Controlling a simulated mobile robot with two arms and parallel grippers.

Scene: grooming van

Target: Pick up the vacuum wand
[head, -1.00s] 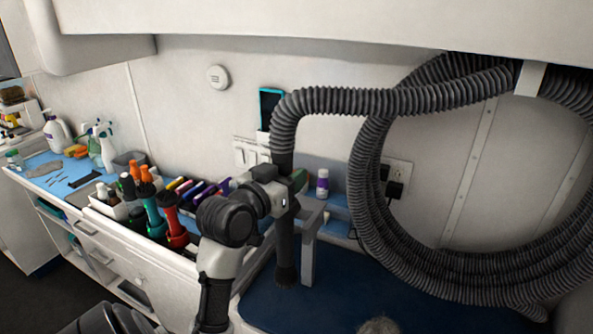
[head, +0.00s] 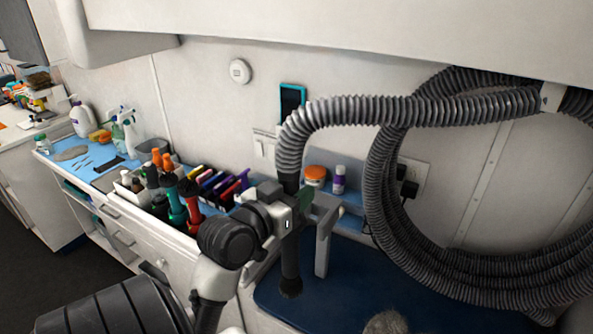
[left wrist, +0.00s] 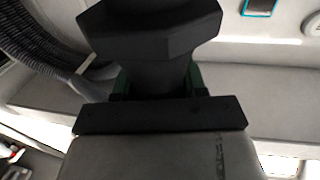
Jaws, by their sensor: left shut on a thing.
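The vacuum wand (head: 290,262) is a dark upright tube with a brush-like lower end, joined at its top to a thick grey ribbed hose (head: 340,110). My left gripper (head: 303,205) is shut around the wand just below the hose joint. The wand hangs upright above the blue table top, beside a grey post-like bracket (head: 322,250). In the left wrist view the dark wand (left wrist: 155,50) fills the space between the green-edged fingers. I cannot tell whether the wand touches the bracket. My right gripper is not in view.
The hose coils in large loops on the right wall. A dark blue table top (head: 340,295) lies below, with a grey furry thing (head: 386,322) at its front edge. At left, a counter holds bottles, clippers and a tool caddy. A small shelf behind holds an orange-lidded jar (head: 316,175) and a white bottle (head: 339,180).

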